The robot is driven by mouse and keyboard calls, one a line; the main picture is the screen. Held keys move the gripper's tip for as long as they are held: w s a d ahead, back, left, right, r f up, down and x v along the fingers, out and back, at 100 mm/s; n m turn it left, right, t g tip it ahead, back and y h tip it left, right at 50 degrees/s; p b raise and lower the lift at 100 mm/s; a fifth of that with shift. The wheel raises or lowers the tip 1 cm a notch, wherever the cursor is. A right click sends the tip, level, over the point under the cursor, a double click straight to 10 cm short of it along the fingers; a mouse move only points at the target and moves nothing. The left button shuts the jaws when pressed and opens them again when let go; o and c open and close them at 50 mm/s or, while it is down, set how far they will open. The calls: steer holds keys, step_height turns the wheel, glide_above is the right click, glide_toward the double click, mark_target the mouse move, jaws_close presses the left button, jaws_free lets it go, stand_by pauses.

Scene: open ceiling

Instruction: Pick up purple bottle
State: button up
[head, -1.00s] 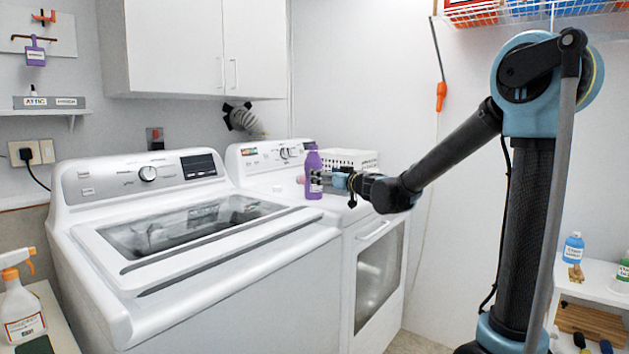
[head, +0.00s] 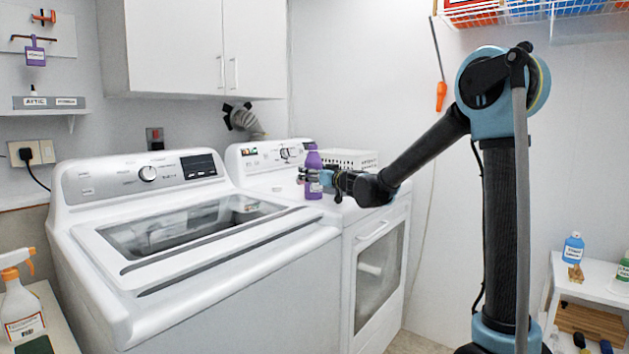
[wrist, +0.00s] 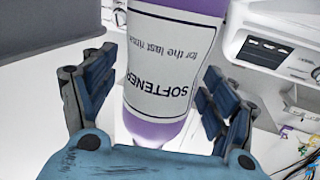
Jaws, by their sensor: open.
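A purple bottle (head: 313,172) stands upright on the white dryer, near its left front side. In the wrist view the bottle (wrist: 160,70) shows a white label reading "SOFTENER". My gripper (head: 316,180) is at the lower part of the bottle, coming from the right. In the wrist view my gripper (wrist: 155,95) is open, with one finger on each side of the bottle.
The dryer (head: 380,222) stands beside the washing machine (head: 235,290). A white basket (head: 350,160) is behind my gripper on the dryer. A white cabinet (head: 200,50) hangs above. A spray bottle (head: 22,308) and a blue bottle (head: 573,248) stand far to either side.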

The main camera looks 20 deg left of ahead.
mark_target(317, 148)
steer(key=c, duration=1.2)
steer(key=shift+c, duration=0.2)
steer(key=shift+r, duration=0.15)
steer(key=shift+r, duration=4.5)
steer(key=shift+w+d+r, duration=0.15)
steer(key=w+d, duration=0.4)
steer(key=w, duration=0.1)
steer(key=shift+w+d, duration=0.25)
steer(key=shift+d, duration=0.1)
